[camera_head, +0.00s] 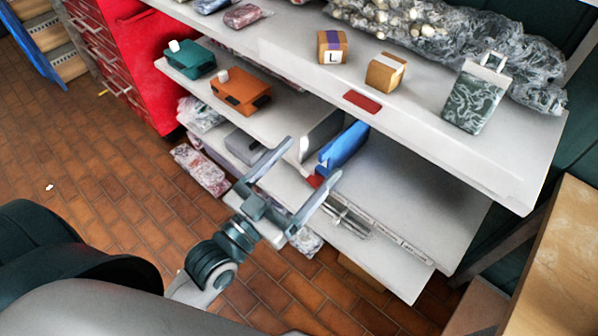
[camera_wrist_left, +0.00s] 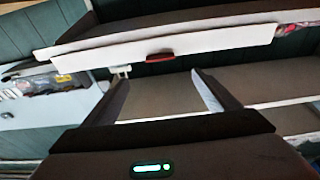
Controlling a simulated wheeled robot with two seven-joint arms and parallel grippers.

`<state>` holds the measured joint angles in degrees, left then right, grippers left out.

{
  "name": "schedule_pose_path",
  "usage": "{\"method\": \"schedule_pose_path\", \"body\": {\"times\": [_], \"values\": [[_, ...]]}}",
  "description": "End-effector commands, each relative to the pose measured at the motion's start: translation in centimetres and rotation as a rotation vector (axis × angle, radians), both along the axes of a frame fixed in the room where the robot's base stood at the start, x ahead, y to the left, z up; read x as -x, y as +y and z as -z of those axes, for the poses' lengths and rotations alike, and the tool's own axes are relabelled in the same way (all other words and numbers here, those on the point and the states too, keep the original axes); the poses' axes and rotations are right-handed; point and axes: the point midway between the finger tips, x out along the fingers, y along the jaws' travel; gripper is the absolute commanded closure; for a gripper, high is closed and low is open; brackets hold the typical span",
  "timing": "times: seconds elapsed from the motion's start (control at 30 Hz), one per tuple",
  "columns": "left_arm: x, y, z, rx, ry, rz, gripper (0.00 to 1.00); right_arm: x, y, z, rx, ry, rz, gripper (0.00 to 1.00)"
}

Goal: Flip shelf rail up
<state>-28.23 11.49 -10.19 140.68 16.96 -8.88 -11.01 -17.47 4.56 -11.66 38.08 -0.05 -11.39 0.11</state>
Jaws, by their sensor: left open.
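A long white strip (camera_head: 400,135) runs along the front edge of the upper shelf and looks like the shelf rail. A red tab (camera_head: 361,101) sits near it; in the left wrist view the red tab (camera_wrist_left: 160,57) is at the middle of the white strip (camera_wrist_left: 220,42). I cannot tell clearly whether the strip is up or down. My left gripper (camera_head: 312,158) is open and empty, in front of and below the strip, its fingers pointing toward the shelving. In the left wrist view the two fingers (camera_wrist_left: 160,80) are spread below the red tab, apart from it.
The upper shelf carries a box marked L (camera_head: 332,47), another small box (camera_head: 386,72) and a dark patterned bag (camera_head: 474,97). Orange (camera_head: 241,91) and teal (camera_head: 190,59) cases and a blue item (camera_head: 345,148) are lower. A wooden surface (camera_head: 560,265) is at right.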

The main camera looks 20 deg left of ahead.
Motion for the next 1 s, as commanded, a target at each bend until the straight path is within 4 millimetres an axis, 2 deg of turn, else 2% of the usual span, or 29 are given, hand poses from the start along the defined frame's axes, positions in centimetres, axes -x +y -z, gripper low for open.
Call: {"method": "schedule_pose_path", "body": {"times": [0.1, 0.27, 0.83, 0.93, 1.0], "values": [[0.8, 0.3, 0.2, 0.000, 0.000, 0.000, 0.19, -2.1, 0.7, -0.1, -0.012, -0.041, -0.004, 0.31], [1.1, 0.4, 0.2, 0.001, -0.002, 0.000, 0.19, -3.1, 1.2, -0.3, -0.019, -0.063, -0.005, 0.31], [1.0, 0.4, 0.4, -0.001, 0.003, -0.001, 0.19, -1.8, 0.8, -0.2, -0.014, -0.043, 0.000, 0.31], [0.6, 0.4, 1.4, -0.005, 0.022, -0.004, 0.19, -1.9, 0.8, -0.3, -0.014, -0.044, 0.000, 0.31], [0.2, 0.4, 2.8, -0.013, 0.049, -0.008, 0.19, -1.9, 0.8, -0.5, -0.014, -0.043, -0.001, 0.31]]}}
